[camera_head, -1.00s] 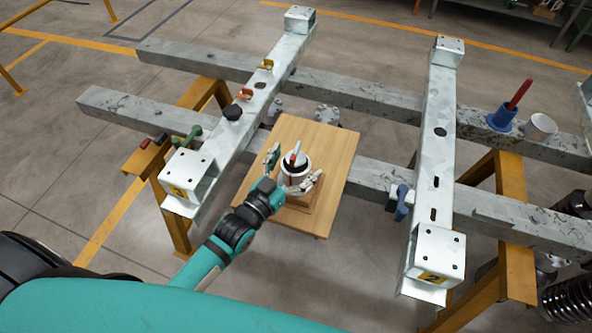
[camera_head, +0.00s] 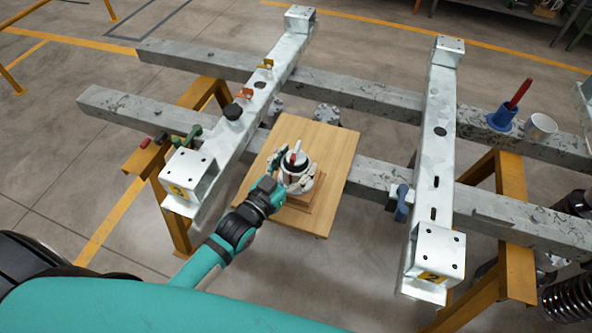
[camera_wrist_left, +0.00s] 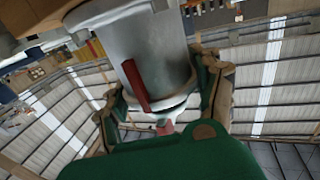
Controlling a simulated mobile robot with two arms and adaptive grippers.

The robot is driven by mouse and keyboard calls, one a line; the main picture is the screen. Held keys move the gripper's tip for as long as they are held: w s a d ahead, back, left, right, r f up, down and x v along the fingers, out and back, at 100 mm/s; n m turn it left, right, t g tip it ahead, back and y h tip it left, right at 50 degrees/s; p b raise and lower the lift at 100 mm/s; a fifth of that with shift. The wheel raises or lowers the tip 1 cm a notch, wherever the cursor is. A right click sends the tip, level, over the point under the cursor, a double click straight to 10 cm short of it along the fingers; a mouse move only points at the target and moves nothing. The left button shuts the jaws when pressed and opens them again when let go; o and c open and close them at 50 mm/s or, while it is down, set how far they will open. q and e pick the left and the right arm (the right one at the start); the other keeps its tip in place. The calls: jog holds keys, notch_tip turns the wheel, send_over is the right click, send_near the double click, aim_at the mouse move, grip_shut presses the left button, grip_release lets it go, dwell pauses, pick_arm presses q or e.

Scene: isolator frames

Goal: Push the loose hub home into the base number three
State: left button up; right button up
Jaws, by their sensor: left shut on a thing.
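The gripper hides how deep the cylinder sits. My right gripper is not in view.
Cross-beams stand left (camera_head: 250,115) and right (camera_head: 438,140). The tabletop's back is clear.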

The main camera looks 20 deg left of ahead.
pick_arm(q)
jog(key=shift+w+r, duration=0.1)
jog(key=shift+r, duration=0.2)
